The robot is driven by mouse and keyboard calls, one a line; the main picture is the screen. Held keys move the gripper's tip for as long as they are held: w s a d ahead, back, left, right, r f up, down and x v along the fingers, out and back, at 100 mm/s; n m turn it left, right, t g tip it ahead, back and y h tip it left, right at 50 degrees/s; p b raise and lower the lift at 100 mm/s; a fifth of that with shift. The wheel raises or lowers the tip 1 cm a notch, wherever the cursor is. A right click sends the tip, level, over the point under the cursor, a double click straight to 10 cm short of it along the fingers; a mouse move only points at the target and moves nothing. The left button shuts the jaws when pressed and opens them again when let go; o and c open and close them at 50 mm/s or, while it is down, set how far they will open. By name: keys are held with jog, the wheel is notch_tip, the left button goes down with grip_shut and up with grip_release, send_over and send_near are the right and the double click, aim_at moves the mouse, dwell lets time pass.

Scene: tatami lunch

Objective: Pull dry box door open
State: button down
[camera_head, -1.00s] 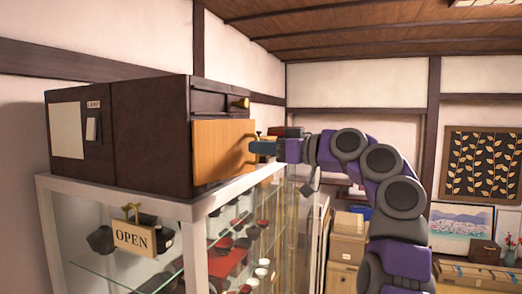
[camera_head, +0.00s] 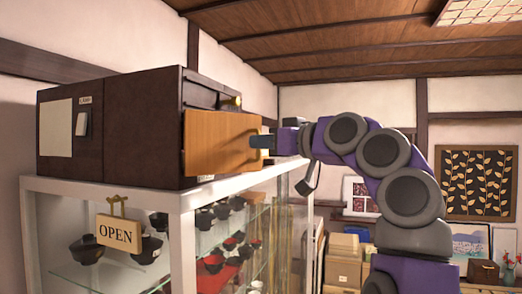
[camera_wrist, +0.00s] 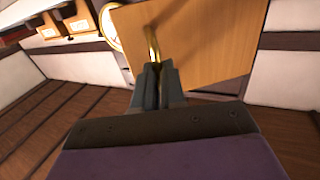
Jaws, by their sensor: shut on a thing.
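The dry box (camera_head: 140,130) is a dark brown cabinet on top of a white-framed glass display case. Its light wood door (camera_head: 215,140) stands ajar, swung out from the dark front, with a shadowed gap under its lower edge. My gripper (camera_head: 262,141) is at the door's right end. In the wrist view, my gripper (camera_wrist: 157,75) is shut on a brass handle (camera_wrist: 152,42) that stands out from the wood door (camera_wrist: 210,45).
The glass display case (camera_head: 180,215) below holds several dark and red bowls. An OPEN sign (camera_head: 118,234) hangs on its front left. Cardboard boxes (camera_head: 343,265) stand behind my arm at the right. A small brass knob (camera_head: 236,101) sits above the door.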

jog(key=shift+s+d+m+t+h+b, duration=0.25)
jog(key=shift+s+m+t+h+b, duration=0.6)
jog(key=shift+b, duration=0.4)
